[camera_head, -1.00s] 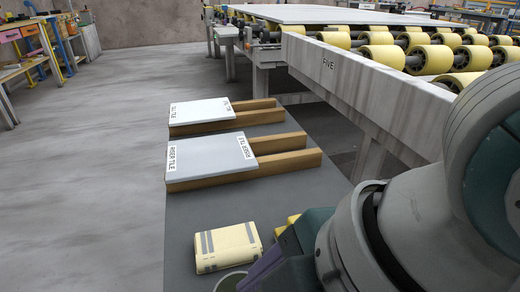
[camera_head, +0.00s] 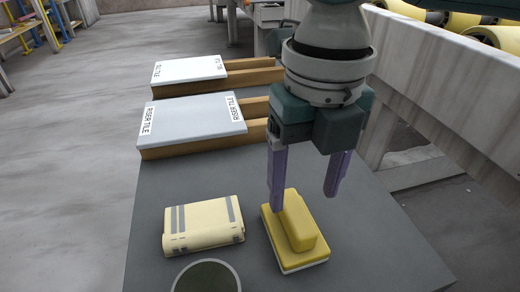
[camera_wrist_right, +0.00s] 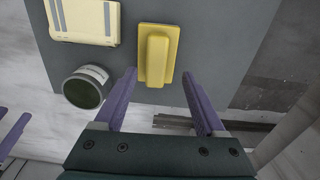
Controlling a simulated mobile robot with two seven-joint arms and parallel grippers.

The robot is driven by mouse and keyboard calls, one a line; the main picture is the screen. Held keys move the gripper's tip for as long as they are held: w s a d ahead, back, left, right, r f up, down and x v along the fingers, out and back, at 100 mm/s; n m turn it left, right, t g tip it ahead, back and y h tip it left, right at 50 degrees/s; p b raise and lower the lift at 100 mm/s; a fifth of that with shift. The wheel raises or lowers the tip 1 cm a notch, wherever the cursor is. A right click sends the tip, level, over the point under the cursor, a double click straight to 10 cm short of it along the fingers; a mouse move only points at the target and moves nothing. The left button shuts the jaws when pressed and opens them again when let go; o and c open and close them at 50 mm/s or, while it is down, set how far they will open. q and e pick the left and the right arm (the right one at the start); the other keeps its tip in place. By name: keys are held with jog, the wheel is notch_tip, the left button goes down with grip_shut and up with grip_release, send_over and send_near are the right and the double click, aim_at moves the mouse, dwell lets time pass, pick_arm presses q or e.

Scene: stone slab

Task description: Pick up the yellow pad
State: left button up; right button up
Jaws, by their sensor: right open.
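The yellow pad (camera_head: 296,252) lies flat on the dark grey surface, a flat block with a raised yellow grip along its middle and a pale underside edge. It also shows in the right wrist view (camera_wrist_right: 157,58), between the fingertips. My right gripper (camera_head: 304,202) points down over the pad, open and empty. Its purple fingers (camera_wrist_right: 159,73) are to either side of the raised grip, seemingly above it; contact cannot be made out. Purple finger-like parts at the left edge of the right wrist view look like my left gripper (camera_wrist_right: 14,135); their opening is unclear.
A cream pack with grey stripes (camera_head: 203,224) lies left of the pad. A round dark-topped container (camera_head: 207,277) stands in front of it. White labelled tiles (camera_head: 193,118) rest on wooden bars behind. A roller conveyor frame (camera_head: 440,90) is at the right.

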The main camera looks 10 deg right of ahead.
aim_at(296, 211)
jog(key=f+b, duration=0.2)
jog(key=f, duration=0.1)
jog(key=f+b, duration=0.1)
jog(key=f, duration=0.1)
jog(key=shift+a+f, duration=0.15)
jog(key=shift+a, duration=0.15)
jog(key=shift+w, duration=0.1)
jog(key=shift+c, duration=1.3)
grip_shut()
